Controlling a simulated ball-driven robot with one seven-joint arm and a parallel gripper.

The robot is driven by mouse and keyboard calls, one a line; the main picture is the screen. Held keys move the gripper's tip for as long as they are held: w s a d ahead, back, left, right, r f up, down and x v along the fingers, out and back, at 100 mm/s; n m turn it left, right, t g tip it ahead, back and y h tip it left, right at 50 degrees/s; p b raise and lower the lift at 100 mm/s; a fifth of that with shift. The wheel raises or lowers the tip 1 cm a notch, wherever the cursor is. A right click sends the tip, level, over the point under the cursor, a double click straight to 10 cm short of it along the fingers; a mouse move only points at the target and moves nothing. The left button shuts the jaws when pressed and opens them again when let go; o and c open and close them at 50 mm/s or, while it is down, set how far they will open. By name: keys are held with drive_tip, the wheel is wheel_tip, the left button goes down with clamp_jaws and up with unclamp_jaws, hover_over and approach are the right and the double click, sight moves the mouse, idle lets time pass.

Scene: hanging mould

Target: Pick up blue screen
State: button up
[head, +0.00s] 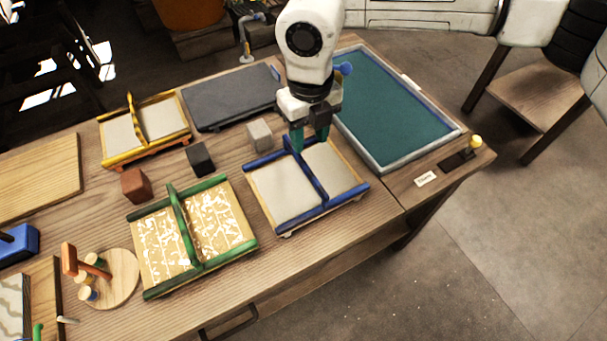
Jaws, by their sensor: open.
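The blue screen (341,192) lies flat on the wooden table right of centre. It has blue side rails, a pale mesh in two halves, and a raised blue bar across its middle as a handle. My gripper (310,140) points down over the far end of this screen, near the far part of the bar. Its two teal fingertips are apart with nothing held between them. I cannot tell whether the fingers straddle the bar or touch the screen.
A green screen (245,240) and a yellow screen (173,143) lie to the left. Pale (259,135), black (201,160) and brown (136,186) blocks stand between. A dark slab (225,97) lies behind, and a teal-bedded tray (400,105) lies right. Table is bare in front of the blue screen.

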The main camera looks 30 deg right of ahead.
sight(305, 165)
drive_tip(key=f, duration=0.3)
drive_tip(key=f+p, duration=0.1)
drive_tip(key=f, duration=0.6)
drive_tip(key=shift+w+a+f, duration=0.1)
drive_tip(key=shift+a+f, duration=0.05)
drive_tip(key=shift+a, duration=0.2)
clamp_jaws()
